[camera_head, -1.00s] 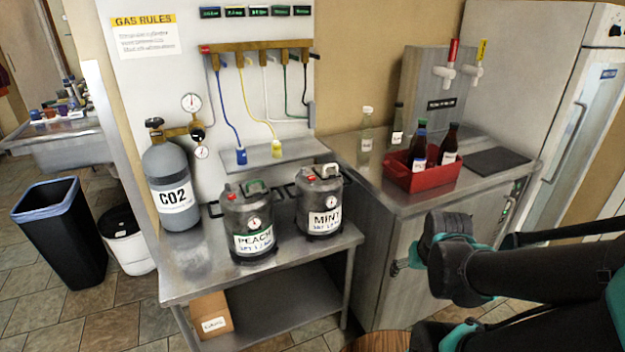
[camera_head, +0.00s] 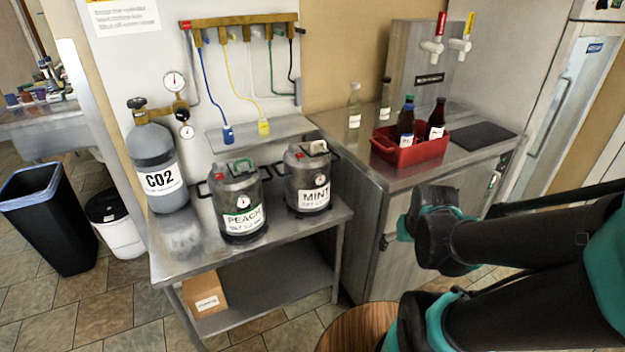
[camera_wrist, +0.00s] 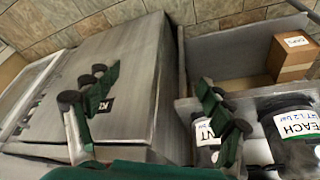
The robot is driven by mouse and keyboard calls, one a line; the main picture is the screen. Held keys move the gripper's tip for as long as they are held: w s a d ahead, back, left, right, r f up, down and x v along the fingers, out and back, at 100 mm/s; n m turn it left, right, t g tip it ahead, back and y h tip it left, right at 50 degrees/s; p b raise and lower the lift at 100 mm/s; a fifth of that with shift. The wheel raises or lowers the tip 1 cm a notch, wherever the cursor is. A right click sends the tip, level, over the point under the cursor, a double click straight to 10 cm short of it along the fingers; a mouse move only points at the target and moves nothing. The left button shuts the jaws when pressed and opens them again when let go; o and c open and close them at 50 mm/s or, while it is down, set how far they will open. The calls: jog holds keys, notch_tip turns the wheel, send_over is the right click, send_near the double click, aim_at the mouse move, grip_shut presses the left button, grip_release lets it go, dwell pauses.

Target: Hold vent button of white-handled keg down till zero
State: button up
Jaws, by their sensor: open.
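The MINT keg (camera_head: 310,185) stands on the steel table, dark grey with a pale handle (camera_head: 318,147), a red vent button (camera_head: 299,155) on its top and a round gauge on its front. The PEACH keg (camera_head: 241,205), with a green handle (camera_head: 241,165), stands to its left. In the wrist view, my gripper (camera_wrist: 155,90) has its green and black fingers wide apart with nothing between them. The MINT keg (camera_wrist: 205,133) shows partly behind the right finger, and the PEACH keg (camera_wrist: 292,122) is farther right. My gripper is away from both kegs.
A CO2 cylinder (camera_head: 158,170) stands left of the kegs. Blue and yellow hoses hang behind them. A steel counter (camera_head: 350,160) on the right carries a red crate (camera_head: 410,152) with bottles. A round wooden top (camera_head: 355,328) is low in front. A box (camera_head: 205,294) sits on the lower shelf.

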grip_shut()
dwell(0.3)
dwell(1.2)
